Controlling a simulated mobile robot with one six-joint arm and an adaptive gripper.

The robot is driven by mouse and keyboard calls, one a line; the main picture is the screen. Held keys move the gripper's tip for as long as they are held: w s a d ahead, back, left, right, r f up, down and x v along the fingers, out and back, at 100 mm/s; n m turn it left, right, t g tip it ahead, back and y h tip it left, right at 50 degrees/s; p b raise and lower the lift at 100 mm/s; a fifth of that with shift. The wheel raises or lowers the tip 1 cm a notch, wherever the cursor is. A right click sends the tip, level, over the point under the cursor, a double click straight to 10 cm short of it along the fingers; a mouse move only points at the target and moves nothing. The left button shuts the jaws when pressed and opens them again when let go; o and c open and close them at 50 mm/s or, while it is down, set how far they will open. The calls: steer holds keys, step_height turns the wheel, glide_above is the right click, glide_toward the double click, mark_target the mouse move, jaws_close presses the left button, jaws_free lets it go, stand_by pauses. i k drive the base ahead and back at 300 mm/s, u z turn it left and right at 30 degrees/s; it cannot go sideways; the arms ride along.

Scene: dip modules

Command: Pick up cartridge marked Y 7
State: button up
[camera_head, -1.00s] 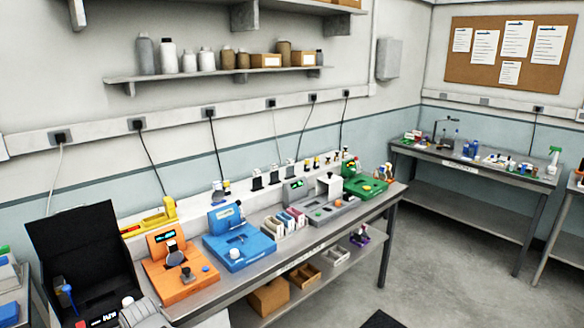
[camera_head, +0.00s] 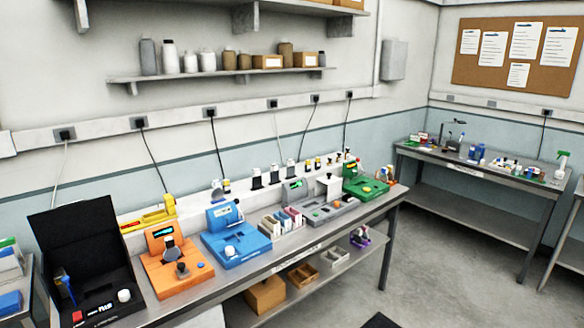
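No marking Y 7 can be read in this view, so I cannot tell which thing is the cartridge. Several small coloured upright pieces, white, red and blue, stand in a pale rack (camera_head: 268,226) on the long workbench, right of the blue device; they are too small to identify. My gripper is not in view.
The long workbench (camera_head: 222,281) carries an open black case (camera_head: 112,299), an orange device (camera_head: 176,279), a blue device (camera_head: 233,248), a grey device (camera_head: 328,213) and a green device (camera_head: 365,187). A second bench (camera_head: 482,168) stands at right. Grey floor (camera_head: 450,265) between is mostly clear.

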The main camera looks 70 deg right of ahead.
mark_target(308, 165)
steer(key=u, duration=0.3)
steer(key=i, duration=1.25)
steer(key=z, duration=2.95)
